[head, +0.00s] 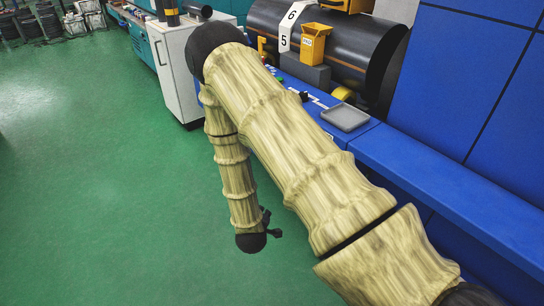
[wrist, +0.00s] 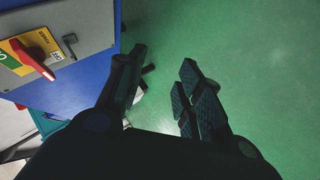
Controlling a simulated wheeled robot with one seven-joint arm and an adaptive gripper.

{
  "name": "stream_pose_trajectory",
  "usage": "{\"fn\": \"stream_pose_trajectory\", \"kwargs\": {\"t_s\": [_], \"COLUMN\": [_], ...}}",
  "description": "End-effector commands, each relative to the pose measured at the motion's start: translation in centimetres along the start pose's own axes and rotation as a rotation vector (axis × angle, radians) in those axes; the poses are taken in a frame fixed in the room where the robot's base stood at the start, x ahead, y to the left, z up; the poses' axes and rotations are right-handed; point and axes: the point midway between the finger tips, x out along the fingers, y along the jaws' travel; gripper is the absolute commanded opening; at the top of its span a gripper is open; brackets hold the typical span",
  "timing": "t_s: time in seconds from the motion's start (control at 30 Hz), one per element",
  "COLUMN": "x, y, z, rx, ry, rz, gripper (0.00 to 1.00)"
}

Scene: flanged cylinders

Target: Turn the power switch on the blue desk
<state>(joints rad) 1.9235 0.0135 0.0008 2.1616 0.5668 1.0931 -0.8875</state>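The power switch (wrist: 36,59) shows at the upper left of the wrist view, with a red handle on a yellow and green labelled plate. It is mounted on a grey panel (wrist: 90,20) by the blue desk (wrist: 88,64). In the head view, the blue desk (head: 440,185) runs along the right; I cannot make out the switch there. My gripper (wrist: 163,62) is open and empty, its dark fingers spread over green floor, to the right of the switch and apart from it. In the head view, my gripper (head: 268,226) hangs low, left of the desk, partly visible.
A grey tray (head: 345,117) lies on the desk. Behind it are a large dark cylinder (head: 375,45) and a yellow bin (head: 314,42). A white cabinet (head: 174,70) stands beyond my arm. The green floor at left is clear.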

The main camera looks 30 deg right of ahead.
Motion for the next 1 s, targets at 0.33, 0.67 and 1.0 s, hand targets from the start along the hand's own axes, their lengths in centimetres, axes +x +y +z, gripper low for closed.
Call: {"fn": "stream_pose_trajectory", "kwargs": {"t_s": [0.33, 0.67, 1.0], "x": [6.1, 5.3, 7.8], "y": [11.1, 16.1, 18.9], "z": [-9.4, -12.1, -11.8], "rx": [-0.252, -0.347, -0.349], "ry": [-0.065, -0.226, -0.235], "rz": [0.559, 0.751, 0.757], "gripper": [0.36, 0.36, 0.36]}}
